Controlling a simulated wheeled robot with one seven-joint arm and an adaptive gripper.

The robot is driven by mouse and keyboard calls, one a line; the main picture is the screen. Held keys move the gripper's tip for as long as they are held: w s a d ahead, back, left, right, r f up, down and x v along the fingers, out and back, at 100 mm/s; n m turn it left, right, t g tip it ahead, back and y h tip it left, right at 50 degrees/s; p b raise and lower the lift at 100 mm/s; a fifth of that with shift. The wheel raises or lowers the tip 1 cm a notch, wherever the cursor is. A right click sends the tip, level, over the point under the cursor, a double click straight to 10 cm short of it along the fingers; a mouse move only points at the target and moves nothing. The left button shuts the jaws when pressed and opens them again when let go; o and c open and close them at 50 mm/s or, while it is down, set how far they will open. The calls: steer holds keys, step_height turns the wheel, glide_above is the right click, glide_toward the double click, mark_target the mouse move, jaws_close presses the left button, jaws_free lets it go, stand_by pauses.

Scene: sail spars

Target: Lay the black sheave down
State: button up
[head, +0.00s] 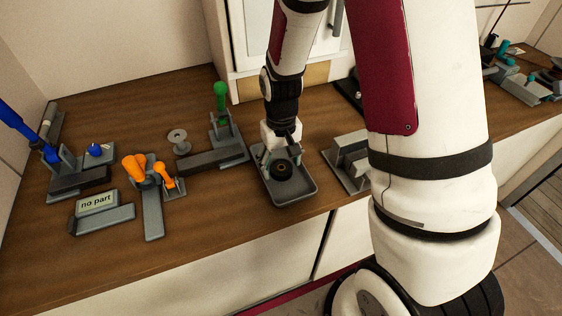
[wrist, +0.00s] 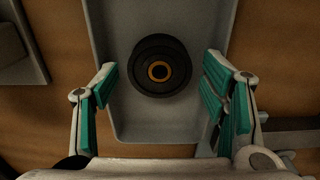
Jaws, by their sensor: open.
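The black sheave (head: 284,170) lies flat in the grey tray (head: 303,192) on the wooden worktop. In the wrist view the sheave (wrist: 159,66) is a round black disc with a brass-coloured ring around its centre hole. My gripper (wrist: 158,88) is open, with teal-padded fingers on either side and nothing between them at the tips. The sheave lies just beyond the fingertips, apart from both. In the head view my gripper (head: 284,158) is over the back part of the tray, and its fingers are hard to make out.
A grey block fixture (head: 348,160) stands right of the tray. To the left are a green-handled fixture (head: 221,105), a grey spool (head: 178,140), orange clamps (head: 138,166) and a "no part" sign (head: 97,203). A blue-handled fixture (head: 25,130) is at the far left. Bare worktop shows in front.

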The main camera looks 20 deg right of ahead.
mark_target(281, 166)
steer(key=shift+r+p, duration=1.45)
steer(key=shift+r, duration=2.05)
steer(key=shift+r, duration=0.15)
steer(key=s+r+t, duration=0.1)
steer(key=s+r, duration=0.1)
steer(key=r, duration=0.3)
steer(key=s+r+t+b, duration=0.1)
steer(key=s+r, duration=0.1)
steer(key=r, duration=0.4)
steer(key=s+r+t, duration=0.1)
steer(key=s+r, duration=0.2)
steer(key=r, duration=0.2)
steer(key=s+r+t+b, duration=0.1)
steer(key=s+r+t, duration=0.1)
steer(key=s+r, duration=0.5)
steer(key=s, duration=0.4)
steer(key=shift+s+r+t, duration=0.15)
steer(key=shift+s+t, duration=0.05)
steer(key=shift+t, duration=0.1)
